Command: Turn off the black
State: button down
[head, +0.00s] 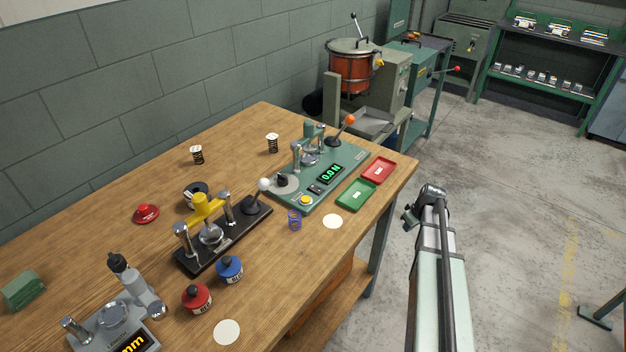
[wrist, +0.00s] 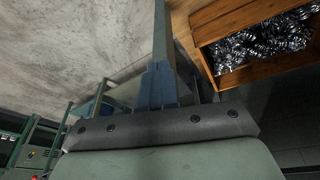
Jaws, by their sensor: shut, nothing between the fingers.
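A green tester (head: 347,171) stands at the right end of the bench, its display reading 0.0 N. On its front face are a small black switch (head: 315,188) and a yellow button (head: 305,200); the switch's position is too small to tell. A black-based device (head: 225,243) with a yellow top piece and a white-knobbed lever stands to its left. My gripper (wrist: 158,82) is shut and empty in the wrist view, its blue-grey fingers together. My arm shows at the right in the head view, beside the bench and apart from these devices.
Red (head: 379,170) and green (head: 356,195) trays lie beside the tester. The wrist view shows a wooden crate (wrist: 222,82) of springs. Floor right is mostly clear.

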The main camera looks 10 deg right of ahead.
jog(key=w+d+r+n+t, duration=0.1)
jog(key=w+d+r, duration=0.3)
jog(key=r, duration=0.5)
jog(key=w+d+r+n+t, duration=0.1)
jog(key=w+d+r+t, duration=0.15)
jog(key=d+r, duration=0.45)
notch_tip(320, 180, up, 22)
jog(key=n+g, duration=0.6)
jog(key=n, duration=1.5)
send_over(312, 187)
jog(key=s+d, duration=0.1)
jog(key=s, duration=0.1)
jog(key=shift+w+d, duration=0.2)
jog(key=shift+f, duration=0.15)
jog(key=f, duration=0.4)
jog(key=w+f, duration=0.1)
jog(key=f, duration=0.4)
jog(key=a+f, duration=0.1)
jog(key=f, duration=0.3)
jog(key=shift+w+f, duration=0.15)
jog(key=shift+f, duration=0.2)
